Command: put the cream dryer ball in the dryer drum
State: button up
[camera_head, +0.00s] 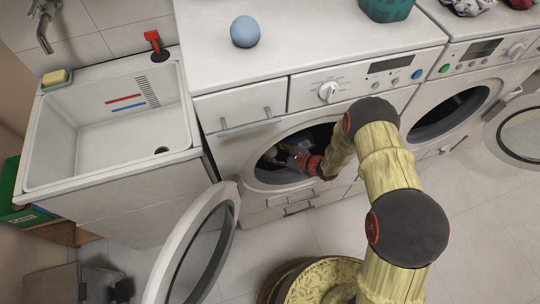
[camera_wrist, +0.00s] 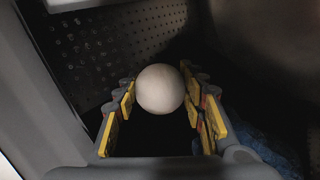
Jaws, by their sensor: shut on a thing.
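The cream dryer ball (camera_wrist: 160,89) is between the yellow-padded fingers of my gripper (camera_wrist: 160,100) in the wrist view, which are shut on it. The perforated wall of the dryer drum (camera_wrist: 105,50) shows behind and to the left of the ball. In the head view my arm reaches through the open round door of the left machine, and my gripper (camera_head: 272,154) is inside its dark opening. The ball cannot be made out in the head view.
Blue cloth (camera_wrist: 255,143) lies low at the right in the wrist view. The open glass door (camera_head: 200,252) hangs at the left of the opening. A blue ball (camera_head: 245,31) sits on the counter (camera_head: 300,35) above. A sink (camera_head: 105,125) stands at left; another open machine (camera_head: 450,115) is at right.

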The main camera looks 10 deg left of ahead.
aim_at(270, 154)
jog(key=shift+f+b, duration=0.3)
jog(key=shift+f, duration=1.05)
jog(key=shift+s+f, duration=0.1)
jog(key=o, duration=1.1)
jog(key=p+v, duration=0.4)
jog(key=v, duration=0.7)
jog(key=shift+d, duration=0.1)
jog(key=shift+s+d+r, duration=0.2)
jog(key=shift+d+r, duration=0.05)
jog(key=shift+d, duration=0.15)
